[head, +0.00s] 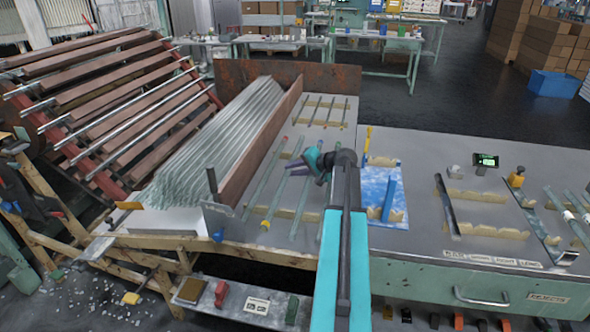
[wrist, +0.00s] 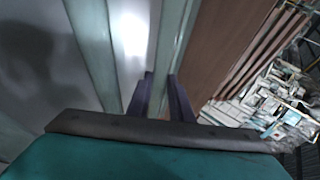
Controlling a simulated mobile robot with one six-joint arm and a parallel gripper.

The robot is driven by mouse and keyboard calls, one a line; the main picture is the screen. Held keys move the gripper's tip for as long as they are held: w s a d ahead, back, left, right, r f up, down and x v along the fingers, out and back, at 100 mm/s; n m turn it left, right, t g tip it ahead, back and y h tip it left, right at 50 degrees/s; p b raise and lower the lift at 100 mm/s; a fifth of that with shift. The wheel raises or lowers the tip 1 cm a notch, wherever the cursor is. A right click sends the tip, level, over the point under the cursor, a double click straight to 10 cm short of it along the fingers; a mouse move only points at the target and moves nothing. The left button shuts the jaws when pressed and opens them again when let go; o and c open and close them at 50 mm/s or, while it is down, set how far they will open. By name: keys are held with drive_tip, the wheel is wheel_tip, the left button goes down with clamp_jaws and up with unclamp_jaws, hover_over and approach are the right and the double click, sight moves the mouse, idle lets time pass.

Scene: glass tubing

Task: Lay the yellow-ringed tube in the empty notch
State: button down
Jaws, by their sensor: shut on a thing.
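My teal gripper (head: 312,162) is low over the far part of these tubes. In the wrist view my dark fingers (wrist: 161,92) are closed on a pale green glass tube (wrist: 171,35). No ring shows on this tube there, so I cannot tell from that view which one it is. Another tube (wrist: 93,45) lies to its left. My arm hides part of the strips, and I cannot make out the empty notch.
A rust-brown board (head: 262,145) walls off a heap of clear tubes (head: 215,145) on the left. More notched strips (head: 497,232) stand farther right.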

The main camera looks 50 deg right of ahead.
drive_tip(key=shift+f+b, duration=0.35)
drive_tip(key=shift+f, duration=0.2)
drive_tip(key=c, duration=1.6)
unclamp_jaws()
drive_tip(key=shift+r, duration=0.1)
drive_tip(key=shift+r+p, duration=0.4)
drive_tip(key=shift+r, duration=0.05)
drive_tip(key=v, duration=0.7)
drive_tip(key=shift+s+r+b, duration=0.15)
drive_tip(key=shift+s+b, duration=0.05)
drive_tip(key=shift+b, duration=0.1)
drive_tip(key=shift+s, duration=0.1)
